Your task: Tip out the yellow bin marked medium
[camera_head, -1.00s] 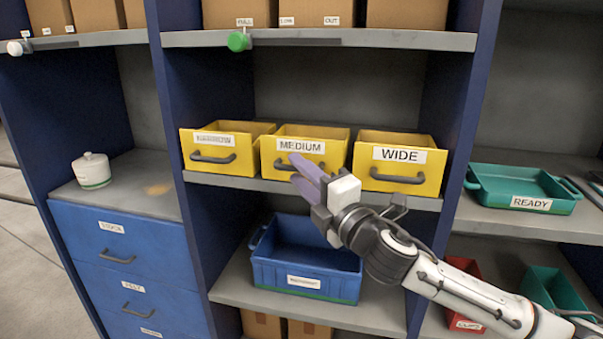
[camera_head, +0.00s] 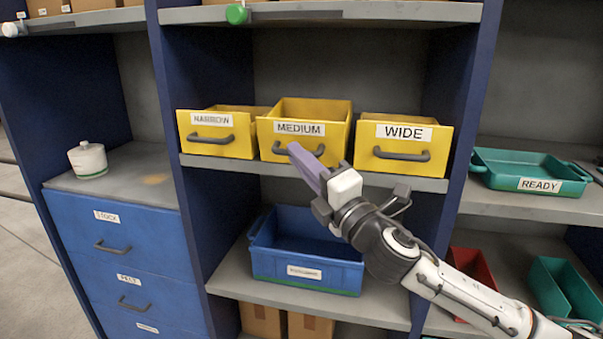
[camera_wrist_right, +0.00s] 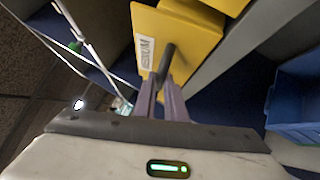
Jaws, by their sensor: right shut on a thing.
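The yellow bin marked MEDIUM (camera_head: 265,135) stands on the middle shelf between two other yellow bins. Its dark handle is on its front face. My right gripper (camera_head: 300,158), with purple fingers, is in front of the bin and shut on this handle. My left gripper is out of view.
The yellow NARROW bin (camera_head: 240,143) and WIDE bin (camera_head: 367,149) stand close on either side. A blue bin (camera_head: 310,273) sits on the shelf below. A green READY tray (camera_head: 487,174) is at the right. A white lidded jar (camera_head: 88,160) stands on the left cabinet.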

